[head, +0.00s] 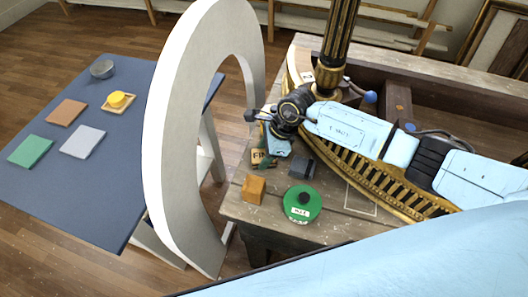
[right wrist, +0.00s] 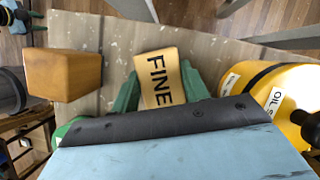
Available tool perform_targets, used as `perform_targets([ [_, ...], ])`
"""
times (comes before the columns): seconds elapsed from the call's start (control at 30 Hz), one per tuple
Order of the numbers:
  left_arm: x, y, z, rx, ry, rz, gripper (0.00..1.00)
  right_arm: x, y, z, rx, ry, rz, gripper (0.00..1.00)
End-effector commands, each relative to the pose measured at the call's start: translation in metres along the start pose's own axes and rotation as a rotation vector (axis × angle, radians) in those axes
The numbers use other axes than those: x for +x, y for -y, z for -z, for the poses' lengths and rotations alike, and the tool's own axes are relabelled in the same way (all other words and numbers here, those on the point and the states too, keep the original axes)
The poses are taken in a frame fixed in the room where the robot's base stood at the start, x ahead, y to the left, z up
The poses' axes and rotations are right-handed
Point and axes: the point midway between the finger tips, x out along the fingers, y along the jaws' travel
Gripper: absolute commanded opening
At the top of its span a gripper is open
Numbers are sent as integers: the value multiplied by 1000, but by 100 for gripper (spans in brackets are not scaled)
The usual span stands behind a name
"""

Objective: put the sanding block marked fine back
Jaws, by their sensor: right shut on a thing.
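The sanding block marked FINE (head: 258,156) is tan with dark lettering. It shows near the left end of the wooden bench in the head view. In the right wrist view the block (right wrist: 158,78) sits between the green fingers of my right gripper (right wrist: 160,85), with its lettered face toward the camera. My right gripper (head: 265,157) is shut on it, partly covering it in the head view. I cannot tell whether the block touches the bench. A thin pale rectangle outline (head: 361,203) is marked on the bench, right of the green tin. My left gripper is not in view.
A yellow can (right wrist: 265,90) is right of the gripper in the wrist view. A white arch (head: 158,140) stands left, before a blue table (head: 45,185).

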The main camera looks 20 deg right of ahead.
Motion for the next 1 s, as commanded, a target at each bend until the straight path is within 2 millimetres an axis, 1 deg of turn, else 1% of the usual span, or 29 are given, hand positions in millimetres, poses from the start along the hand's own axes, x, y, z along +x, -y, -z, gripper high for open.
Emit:
perform_targets([
  [0.03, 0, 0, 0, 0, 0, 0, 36, 0, 0, 0, 0, 0, 0, 49],
  [0.17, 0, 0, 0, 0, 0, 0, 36, 0, 0, 0, 0, 0, 0, 66],
  [0.43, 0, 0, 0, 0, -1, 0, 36, -1, 0, 0, 0, 0, 0, 67],
  [0.57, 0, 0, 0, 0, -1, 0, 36, -9, 1, 0, -1, 1, 2, 67],
  [0.67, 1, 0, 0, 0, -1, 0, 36, -24, 2, 0, -3, 0, 5, 67],
  [0.9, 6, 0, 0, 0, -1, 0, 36, -75, 1, 0, -3, 0, 5, 67],
  [1.0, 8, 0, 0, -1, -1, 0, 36, -94, 1, 0, -2, 0, 4, 67],
])
